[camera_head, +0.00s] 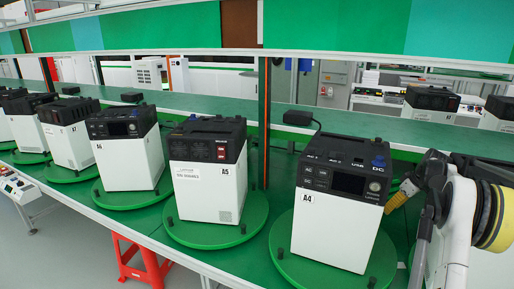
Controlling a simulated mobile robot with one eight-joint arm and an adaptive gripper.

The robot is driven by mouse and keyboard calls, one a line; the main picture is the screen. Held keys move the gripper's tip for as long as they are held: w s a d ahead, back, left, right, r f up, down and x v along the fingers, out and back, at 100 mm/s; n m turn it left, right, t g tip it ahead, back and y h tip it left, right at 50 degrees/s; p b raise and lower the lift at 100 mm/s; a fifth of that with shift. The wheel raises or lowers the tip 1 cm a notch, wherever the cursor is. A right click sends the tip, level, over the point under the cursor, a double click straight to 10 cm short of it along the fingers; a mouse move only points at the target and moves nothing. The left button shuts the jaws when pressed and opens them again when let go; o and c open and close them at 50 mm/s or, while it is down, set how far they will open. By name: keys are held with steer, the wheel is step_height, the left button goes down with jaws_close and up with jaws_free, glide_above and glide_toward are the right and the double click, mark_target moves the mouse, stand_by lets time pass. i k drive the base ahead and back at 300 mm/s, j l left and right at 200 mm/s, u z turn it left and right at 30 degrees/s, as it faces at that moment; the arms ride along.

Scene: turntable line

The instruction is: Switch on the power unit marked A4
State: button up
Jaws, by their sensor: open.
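The power unit marked A4 (335,225) has a white body and a black top, and stands upright on a round green turntable (290,262). Its angled black front panel (345,180) carries a dark display, small square buttons at left, a "USB" label and a blue round part (378,161) near "DC". No lit indicator is visible on it. My gripper (402,193) is at the right of the unit, close beside its panel. It is open and seems empty; its fingers are small and partly hidden by my arm. Whether it touches the unit cannot be told.
A similar unit marked A5 (207,190) with red switches stands to the left on its own turntable. Several more units, including A6 (130,160), continue further left.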

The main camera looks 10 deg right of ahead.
mark_target(375, 187)
steer(key=k+j, duration=0.75)
steer(key=j, duration=0.2)
